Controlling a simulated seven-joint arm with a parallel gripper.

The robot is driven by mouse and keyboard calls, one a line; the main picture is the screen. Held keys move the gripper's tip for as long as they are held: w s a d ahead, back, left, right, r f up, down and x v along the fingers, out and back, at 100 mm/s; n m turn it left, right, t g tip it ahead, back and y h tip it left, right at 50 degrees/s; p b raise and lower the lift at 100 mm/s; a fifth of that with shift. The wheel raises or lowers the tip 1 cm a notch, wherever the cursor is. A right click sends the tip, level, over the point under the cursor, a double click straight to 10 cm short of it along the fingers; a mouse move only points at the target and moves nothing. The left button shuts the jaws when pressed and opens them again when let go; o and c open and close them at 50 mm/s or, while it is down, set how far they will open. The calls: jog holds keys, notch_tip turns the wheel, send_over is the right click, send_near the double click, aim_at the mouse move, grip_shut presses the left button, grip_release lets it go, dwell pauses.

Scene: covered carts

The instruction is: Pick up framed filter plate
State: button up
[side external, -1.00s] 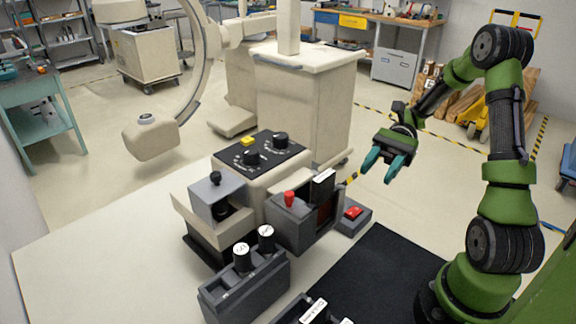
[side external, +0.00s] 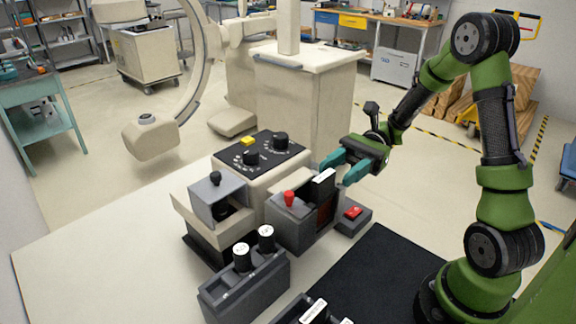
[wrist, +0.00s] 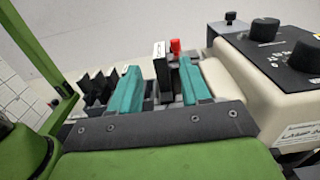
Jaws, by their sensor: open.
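A dark upright plate with a white label, which looks like the framed filter plate (side external: 322,183), stands in the slot of a grey holder (side external: 288,226). In the wrist view the plate (wrist: 160,62) shows between my finger lines, beyond the tips. My gripper (side external: 341,171) is open, its two teal fingers apart and empty. It is just behind and above the plate in the side view. It also shows in the wrist view (wrist: 159,66). I cannot tell whether a finger touches the plate. The plate's lower part is hidden in the holder.
A red knob (side external: 289,199) rises from the holder close to the plate. A beige console with black dials (side external: 258,154) stands beside it. A red-button box (side external: 352,213) is at its right. Another rack with a labelled piece (side external: 314,311) is in front. The black mat (side external: 372,275) is clear.

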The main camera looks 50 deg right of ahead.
aim_at(324, 182)
jog(key=shift+a+f, duration=0.15)
jog(key=shift+a, duration=2.55)
grip_shut()
